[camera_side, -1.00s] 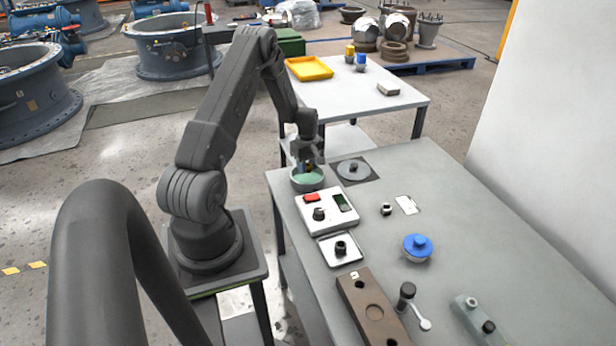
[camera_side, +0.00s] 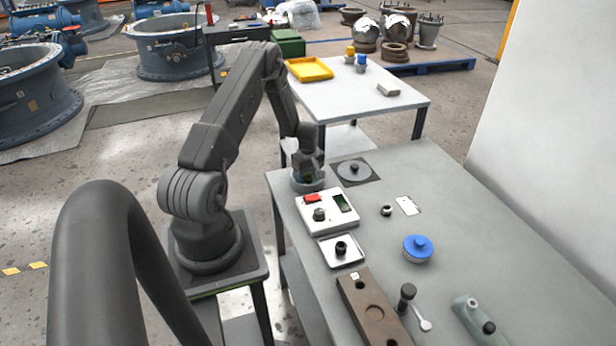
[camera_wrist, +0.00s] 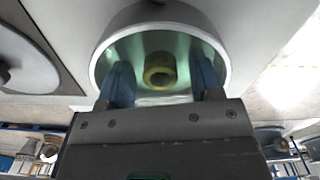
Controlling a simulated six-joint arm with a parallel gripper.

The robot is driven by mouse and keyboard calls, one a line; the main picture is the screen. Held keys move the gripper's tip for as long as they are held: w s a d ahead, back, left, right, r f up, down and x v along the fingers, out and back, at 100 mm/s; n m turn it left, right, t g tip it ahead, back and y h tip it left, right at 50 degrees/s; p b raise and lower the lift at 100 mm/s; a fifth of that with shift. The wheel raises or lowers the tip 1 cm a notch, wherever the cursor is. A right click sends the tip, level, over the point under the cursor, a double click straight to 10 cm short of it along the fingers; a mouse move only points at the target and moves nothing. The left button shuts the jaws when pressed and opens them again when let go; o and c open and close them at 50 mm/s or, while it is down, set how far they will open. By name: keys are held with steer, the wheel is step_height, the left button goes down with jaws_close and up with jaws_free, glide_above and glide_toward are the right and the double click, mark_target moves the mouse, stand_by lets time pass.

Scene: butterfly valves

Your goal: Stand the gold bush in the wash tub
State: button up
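The wash tub (camera_wrist: 101,62) is a round, pale-rimmed tub with a green inside. It also shows in the side view (camera_side: 297,187) at the far left corner of the bench. The gold bush (camera_wrist: 160,82) is a small yellow ring inside the tub, seen end-on with its hole facing the wrist camera, so it looks upright. My gripper (camera_wrist: 162,74) is down at the tub, with its two blue fingers spread on either side of the bush. A gap shows between each finger and the bush. In the side view my gripper (camera_side: 309,177) hides the bush.
A dark mat with a round grey disc (camera_side: 354,168) lies right of the tub. A small square tray (camera_side: 340,250) and a brown block (camera_side: 372,308) lie nearer.

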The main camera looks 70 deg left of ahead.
step_height(320, 180, up, 12)
steer(key=w+d+r+m+t+y, duration=0.15)
steer(key=d+r+m, duration=0.25)
steer(key=d+r, duration=0.6)
steer(key=w+d+r+m+t, duration=0.15)
steer(key=d+r+m, duration=0.35)
steer(key=d+r, duration=0.5)
steer(key=s+d+r+m+t, duration=0.1)
steer(key=s+d+r+m, duration=0.2)
steer(key=s+d+m, duration=0.2)
steer(key=s+d+r+m+t+h, duration=0.1)
steer(key=s+d+r+m, duration=0.3)
steer(key=s+d, duration=0.6)
steer(key=d+m, duration=0.2)
steer(key=d, duration=0.2)
steer(key=shift+d+t, duration=0.15)
steer(key=shift+t, duration=0.15)
